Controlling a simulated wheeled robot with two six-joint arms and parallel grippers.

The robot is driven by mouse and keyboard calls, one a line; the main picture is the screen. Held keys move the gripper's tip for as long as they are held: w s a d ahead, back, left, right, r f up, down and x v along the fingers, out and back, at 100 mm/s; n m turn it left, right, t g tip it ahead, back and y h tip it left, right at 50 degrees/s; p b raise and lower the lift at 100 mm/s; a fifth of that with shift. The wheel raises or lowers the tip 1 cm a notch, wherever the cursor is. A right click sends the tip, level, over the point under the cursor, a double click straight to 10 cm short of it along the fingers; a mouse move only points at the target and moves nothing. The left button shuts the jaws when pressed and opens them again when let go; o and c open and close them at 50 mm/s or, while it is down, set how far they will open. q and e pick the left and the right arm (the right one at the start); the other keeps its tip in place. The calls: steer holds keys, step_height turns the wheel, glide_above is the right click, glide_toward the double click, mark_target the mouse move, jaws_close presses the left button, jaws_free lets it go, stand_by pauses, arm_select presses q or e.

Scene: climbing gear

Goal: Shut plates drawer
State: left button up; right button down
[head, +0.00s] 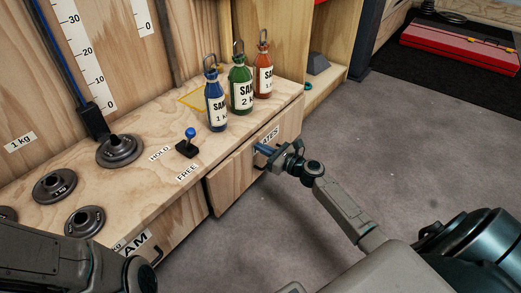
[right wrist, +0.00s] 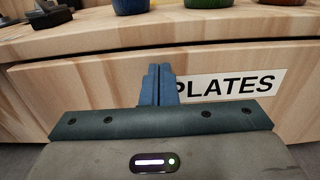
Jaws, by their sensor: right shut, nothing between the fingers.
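The plates drawer (head: 235,178) is a pale wooden drawer at the right end of the bench front. Its left edge seems to stand a little proud of the bench, with a dark gap beside it. Its label reads PLATES in the right wrist view (right wrist: 222,86). My right gripper (head: 262,150) is shut and empty, its blue fingertips at the drawer front just left of the label. The fingers (right wrist: 157,82) cover the label's left end; whether they touch the wood I cannot tell. My left arm shows at the lower left, its gripper out of view.
Blue (head: 215,105), green (head: 240,88) and red (head: 263,75) bottles stand on the bench top (head: 150,185) above the drawer. A blue-knobbed lever (head: 188,143) stands between HOLD and FREE labels. Dark round weights sit at left. The grey floor (head: 370,130) at right is clear.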

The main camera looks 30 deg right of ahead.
mark_target(253, 142)
steer(key=shift+w+a, duration=0.15)
steer(key=shift+w, duration=0.3)
steer(key=x, duration=0.4)
steer(key=shift+w+r, duration=0.1)
steer(key=shift+w, duration=0.05)
steer(key=shift+r, duration=0.15)
steer(key=shift+a, duration=0.1)
